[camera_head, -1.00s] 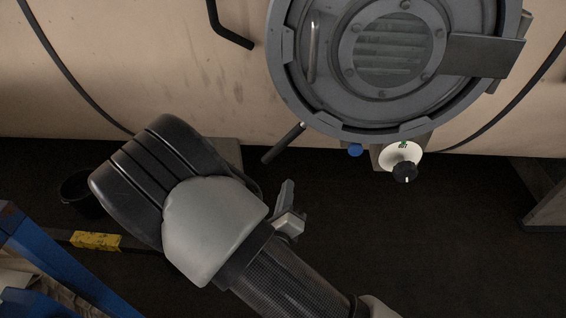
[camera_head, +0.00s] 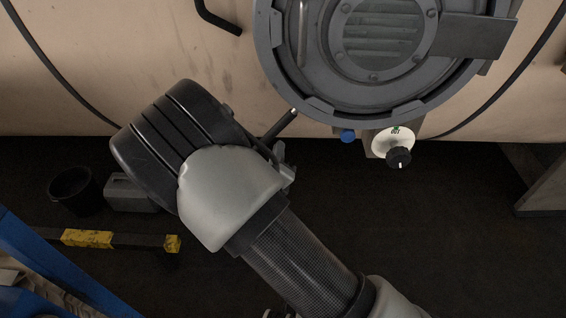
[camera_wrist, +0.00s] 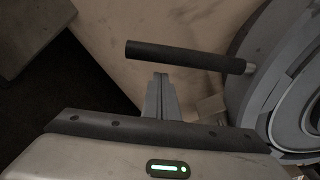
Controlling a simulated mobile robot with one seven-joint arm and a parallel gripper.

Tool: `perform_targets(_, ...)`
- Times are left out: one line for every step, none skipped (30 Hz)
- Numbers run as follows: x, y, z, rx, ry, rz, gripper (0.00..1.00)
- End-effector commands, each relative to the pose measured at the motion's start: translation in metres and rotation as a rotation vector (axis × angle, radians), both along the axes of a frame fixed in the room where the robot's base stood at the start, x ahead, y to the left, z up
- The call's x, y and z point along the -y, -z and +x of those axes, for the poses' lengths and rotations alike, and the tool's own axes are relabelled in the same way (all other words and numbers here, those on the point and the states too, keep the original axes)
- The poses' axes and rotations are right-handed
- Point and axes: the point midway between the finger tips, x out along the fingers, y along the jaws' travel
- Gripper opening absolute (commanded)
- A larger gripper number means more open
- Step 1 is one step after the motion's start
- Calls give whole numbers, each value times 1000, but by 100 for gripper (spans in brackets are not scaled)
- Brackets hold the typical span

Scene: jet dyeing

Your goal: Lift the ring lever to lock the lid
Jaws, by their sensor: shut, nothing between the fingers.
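The round grey lid (camera_head: 372,60) with its locking ring (camera_head: 270,75) is on the beige machine's side in the head view. The ring lever (camera_head: 280,124), a dark rod, slants down and left from the ring's lower left. In the wrist view the lever (camera_wrist: 185,56) runs across the upper middle, with its metal end meeting the ring (camera_wrist: 262,75) at the right. My gripper (camera_wrist: 160,78) is shut and empty, its fingertips just below the lever in that picture. I cannot tell whether they touch it. In the head view my wrist hides much of the gripper.
A blue knob (camera_head: 348,136) and a black dial on a white plate (camera_head: 393,143) sit below the lid. A bent black handle (camera_head: 218,20) is at the upper left. A bucket (camera_head: 73,188) and a blue frame (camera_head: 60,265) stand at the left.

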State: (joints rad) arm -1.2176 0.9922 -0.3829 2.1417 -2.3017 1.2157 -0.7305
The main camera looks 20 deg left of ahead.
Motion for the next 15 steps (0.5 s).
perform_targets(-4, -4, -2, 1, 0, 1, 0)
perform_targets(-6, -6, -3, 1, 0, 1, 0)
perform_targets(-8, -8, -5, 2, 1, 0, 0)
perform_targets(-9, -9, -5, 2, 1, 0, 0)
perform_targets(-10, -10, -6, 1, 2, -1, 0)
perform_targets(-11, -11, -6, 1, 2, -1, 0)
perform_targets(-12, -11, -7, 0, 2, -1, 0)
perform_targets(-12, -11, -7, 0, 2, -1, 0)
perform_targets(-12, -11, -7, 0, 2, -1, 0)
perform_targets(-12, -11, -7, 0, 2, -1, 0)
perform_targets(-12, -11, -7, 0, 2, -1, 0)
perform_targets(-12, -11, -7, 0, 2, -1, 0)
perform_targets(-12, -11, -7, 0, 2, -1, 0)
perform_targets(-12, -11, -7, 0, 2, -1, 0)
perform_targets(-12, -11, -7, 0, 2, -1, 0)
